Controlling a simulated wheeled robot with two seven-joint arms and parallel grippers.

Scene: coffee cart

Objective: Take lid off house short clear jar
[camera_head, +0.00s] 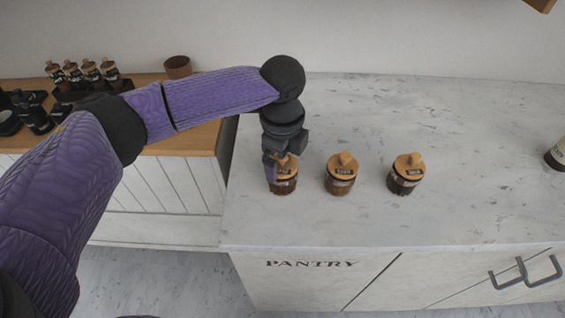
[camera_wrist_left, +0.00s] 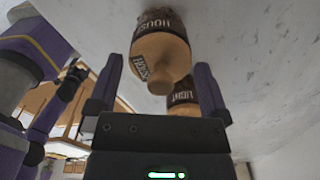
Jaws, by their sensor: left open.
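The house short clear jar (camera_head: 285,187) stands at the left of a row of three jars on the marble counter. Its round wooden lid with a knob sits on it, partly hidden by my gripper in the head view.
Two similar lidded jars, a middle one (camera_head: 341,175) and a right one (camera_head: 406,175), stand close by. A jar labelled LIGHT (camera_wrist_left: 183,98) shows in the wrist view. The counter (camera_head: 470,140) is mostly clear. A wooden counter at left holds several small jars (camera_head: 90,72).

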